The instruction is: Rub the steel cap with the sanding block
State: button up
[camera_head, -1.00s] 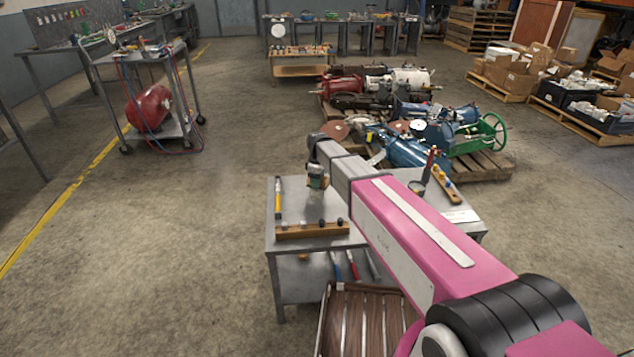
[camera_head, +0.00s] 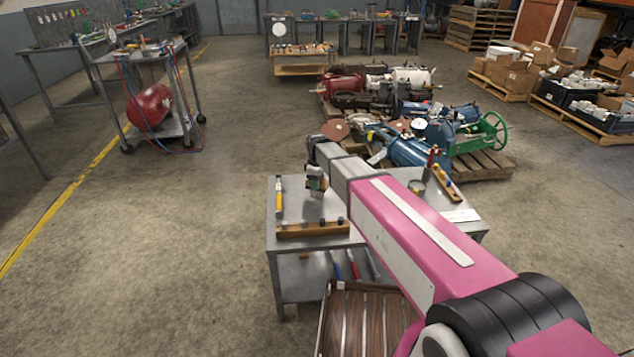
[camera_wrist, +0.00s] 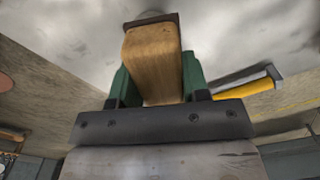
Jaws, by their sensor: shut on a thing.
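My gripper (camera_wrist: 157,78) has green fingers shut on the sanding block (camera_wrist: 153,58), a wooden block with a dark face at its far end. In the head view my gripper (camera_head: 315,184) is small and hangs over the left part of the grey metal table (camera_head: 300,205), behind the wooden rack. The block is mostly hidden there. I cannot pick out the steel cap for sure; several small dark and greyish knobs sit along the wooden rack (camera_head: 312,230) at the table's front edge. I cannot tell whether the block touches anything.
A yellow-handled tool (camera_head: 279,201) lies at the table's left edge. A cup (camera_head: 417,187), a second wooden rack (camera_head: 447,187) and a white sheet (camera_head: 461,215) are on the right. A pallet of machine parts (camera_head: 480,165) stands behind.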

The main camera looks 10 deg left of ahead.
jog(key=shift+w+d, duration=0.2)
jog(key=shift+w, duration=0.65)
jog(key=shift+s, duration=0.1)
jog(key=shift+s+a, duration=0.2)
jog(key=shift+s, duration=0.6)
jog(key=shift+w, duration=0.1)
jog(key=shift+w+d, duration=0.2)
jog(key=shift+w, duration=0.65)
